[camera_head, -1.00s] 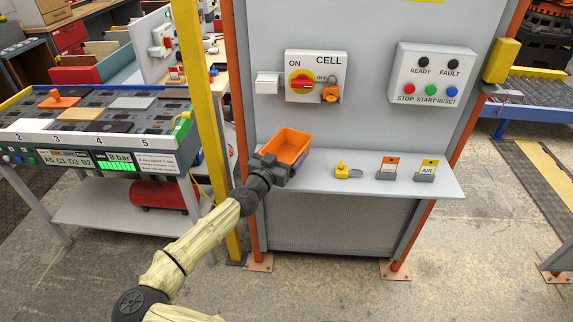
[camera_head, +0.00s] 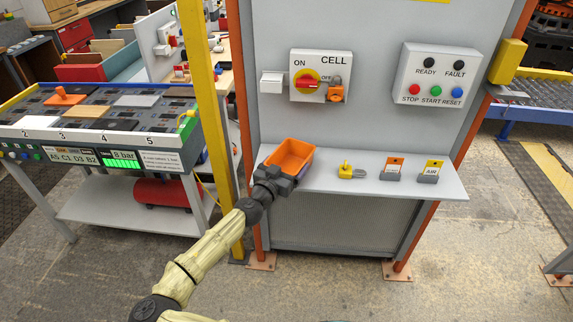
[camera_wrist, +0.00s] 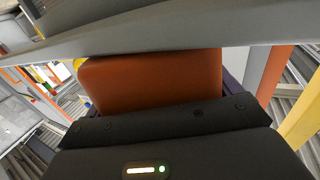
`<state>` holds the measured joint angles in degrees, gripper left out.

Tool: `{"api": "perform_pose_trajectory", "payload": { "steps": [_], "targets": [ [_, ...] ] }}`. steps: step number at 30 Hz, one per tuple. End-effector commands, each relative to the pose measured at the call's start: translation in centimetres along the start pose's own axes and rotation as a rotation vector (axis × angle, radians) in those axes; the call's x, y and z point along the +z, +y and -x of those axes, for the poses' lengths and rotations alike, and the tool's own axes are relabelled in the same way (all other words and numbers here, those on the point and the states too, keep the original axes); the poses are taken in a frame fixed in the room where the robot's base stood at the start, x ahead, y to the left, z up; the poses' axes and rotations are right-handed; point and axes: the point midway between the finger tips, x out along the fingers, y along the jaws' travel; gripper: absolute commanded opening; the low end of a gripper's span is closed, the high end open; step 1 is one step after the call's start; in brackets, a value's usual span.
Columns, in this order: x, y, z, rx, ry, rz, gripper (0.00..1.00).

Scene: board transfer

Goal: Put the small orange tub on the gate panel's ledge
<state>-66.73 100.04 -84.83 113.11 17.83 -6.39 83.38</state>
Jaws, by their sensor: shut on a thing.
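The small orange tub (camera_head: 291,154) is at the left end of the gate panel's grey ledge (camera_head: 325,181), upright and open at the top. My gripper (camera_head: 277,180) is shut on the near side of the tub. In the wrist view the tub's orange wall (camera_wrist: 150,80) rises from my dark gripper (camera_wrist: 165,125), with the ledge's edge (camera_wrist: 200,42) close across it. I cannot tell whether the tub's base touches the ledge.
A yellow post (camera_head: 207,120) rises close left of my arm. The switch box (camera_head: 320,76) is above.

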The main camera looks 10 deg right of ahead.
Motion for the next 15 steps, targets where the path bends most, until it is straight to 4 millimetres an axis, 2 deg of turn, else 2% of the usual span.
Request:
{"api": "perform_pose_trajectory", "payload": {
  "steps": [1, 2, 3, 15],
  "targets": [
    [0.22, 0.01, 0.00, 0.000, 0.000, -0.001, 0.66],
    [0.20, 0.01, 0.00, 0.000, 0.000, -0.001, 0.92],
    [0.12, 0.01, 0.00, 0.000, 0.000, 0.000, 0.99],
    [-0.13, -0.08, 0.32, -0.002, 0.000, 0.000, 1.00]
  ]
}}
